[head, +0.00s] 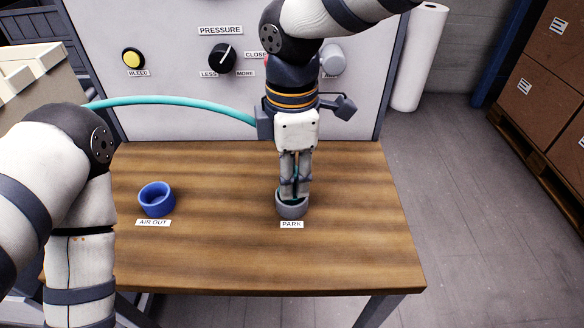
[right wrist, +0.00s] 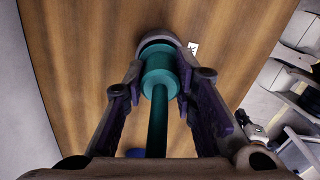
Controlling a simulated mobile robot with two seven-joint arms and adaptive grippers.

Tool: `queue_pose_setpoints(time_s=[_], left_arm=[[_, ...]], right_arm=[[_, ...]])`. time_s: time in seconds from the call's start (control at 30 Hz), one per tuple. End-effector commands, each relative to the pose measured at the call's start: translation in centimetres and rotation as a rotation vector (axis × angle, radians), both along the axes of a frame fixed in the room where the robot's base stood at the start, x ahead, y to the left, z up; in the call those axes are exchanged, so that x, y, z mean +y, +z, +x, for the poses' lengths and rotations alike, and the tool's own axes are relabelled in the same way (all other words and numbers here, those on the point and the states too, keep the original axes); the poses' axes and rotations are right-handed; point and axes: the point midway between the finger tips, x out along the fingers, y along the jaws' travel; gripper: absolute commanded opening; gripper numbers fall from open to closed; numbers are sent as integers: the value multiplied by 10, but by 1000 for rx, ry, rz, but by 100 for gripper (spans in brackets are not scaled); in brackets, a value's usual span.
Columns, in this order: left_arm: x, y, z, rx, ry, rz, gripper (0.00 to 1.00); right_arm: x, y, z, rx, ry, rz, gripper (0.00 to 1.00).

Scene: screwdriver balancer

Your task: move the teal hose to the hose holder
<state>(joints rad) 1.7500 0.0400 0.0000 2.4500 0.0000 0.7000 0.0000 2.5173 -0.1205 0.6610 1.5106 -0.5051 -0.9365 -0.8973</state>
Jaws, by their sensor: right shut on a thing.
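The teal hose (head: 180,101) runs from the left across the front of the panel and passes behind my right arm. My right gripper (head: 294,192) points down over the grey round holder (head: 291,211) labelled PARK. It is shut on the teal hose end, whose thick collar (right wrist: 158,72) shows between the fingers in the right wrist view. The collar overlaps the grey holder (right wrist: 160,38) there, and some teal shows at its mouth; how deep it sits is hidden. My left arm is at the left of the head view, its gripper out of frame.
A blue round holder (head: 156,199) labelled AIR OUT stands left on the wooden table (head: 225,250). The panel (head: 175,80) behind carries a yellow BLEED button (head: 133,58) and a black PRESSURE knob (head: 222,54). The table between the holders is clear.

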Motion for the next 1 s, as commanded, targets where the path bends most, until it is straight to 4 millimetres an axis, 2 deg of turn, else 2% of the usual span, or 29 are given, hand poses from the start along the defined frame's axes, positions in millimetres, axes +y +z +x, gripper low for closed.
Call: queue_pose_setpoints(time_s=[0.47,0.5,0.6,0.87,1.0], left_arm=[[0,-1,-1,2,0,0,0],[0,-1,-1,2,0,0,0],[0,-1,-1,2,0,0,0],[0,-1,-1,2,0,0,0],[0,-1,-1,2,0,0,0]], right_arm=[[0,-7,0,1,0,0,0],[0,-7,0,1,0,0,30],[0,-7,0,1,0,0,49],[0,-7,0,1,0,0,49],[0,9,1,-3,-2,1,49]])
